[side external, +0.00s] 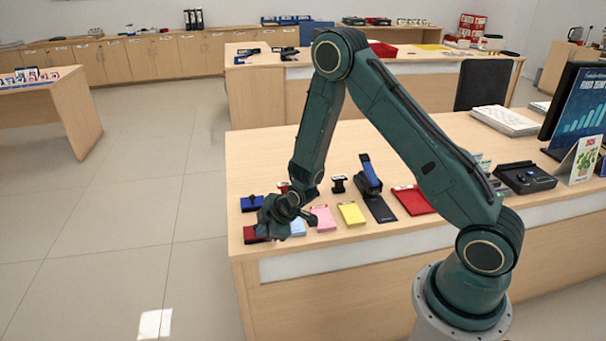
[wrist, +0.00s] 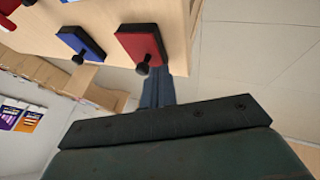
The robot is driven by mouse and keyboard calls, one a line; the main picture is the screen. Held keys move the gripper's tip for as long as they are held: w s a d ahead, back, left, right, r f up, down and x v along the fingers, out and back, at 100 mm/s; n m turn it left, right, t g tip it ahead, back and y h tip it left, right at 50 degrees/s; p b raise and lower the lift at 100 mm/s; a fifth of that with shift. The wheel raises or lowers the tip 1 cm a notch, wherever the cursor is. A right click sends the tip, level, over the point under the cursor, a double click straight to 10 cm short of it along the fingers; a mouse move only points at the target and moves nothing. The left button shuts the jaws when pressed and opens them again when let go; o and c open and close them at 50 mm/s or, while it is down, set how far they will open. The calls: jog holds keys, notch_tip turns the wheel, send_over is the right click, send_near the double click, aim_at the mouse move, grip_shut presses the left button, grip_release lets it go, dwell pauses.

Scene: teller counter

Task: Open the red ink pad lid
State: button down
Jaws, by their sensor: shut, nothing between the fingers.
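The red ink pad (side external: 250,235) lies near the left front corner of the counter, partly hidden behind my gripper (side external: 267,226). In the wrist view the red ink pad (wrist: 140,42) shows a flat red top, dark sides and a small black knob at its near edge. Its lid looks closed. My gripper (wrist: 156,75) is shut and empty, its narrow fingers close to the knob side of the pad; I cannot tell whether they touch it.
A blue ink pad (side external: 251,203) with a black knob sits beside the red one. Light blue, pink (side external: 323,218) and yellow (side external: 351,213) pads lie to the right, then a black stapler-like device (side external: 371,180). The counter's left edge is close, with open floor (side external: 150,220) beyond.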

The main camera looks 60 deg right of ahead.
jog(key=shift+w+d, duration=0.2)
dwell(0.3)
jog(key=shift+w+d, duration=1.8)
jog(key=shift+s+a, duration=0.45)
jog(key=shift+s, duration=0.15)
jog(key=shift+s+a+r, duration=0.2)
jog(key=shift+s+a, duration=0.2)
jog(key=shift+s, duration=0.2)
jog(key=shift+s+a+r, duration=0.15)
jog(key=shift+s+a, duration=0.2)
jog(key=shift+s, duration=0.2)
jog(key=v, duration=0.9)
jog(key=shift+r, duration=0.2)
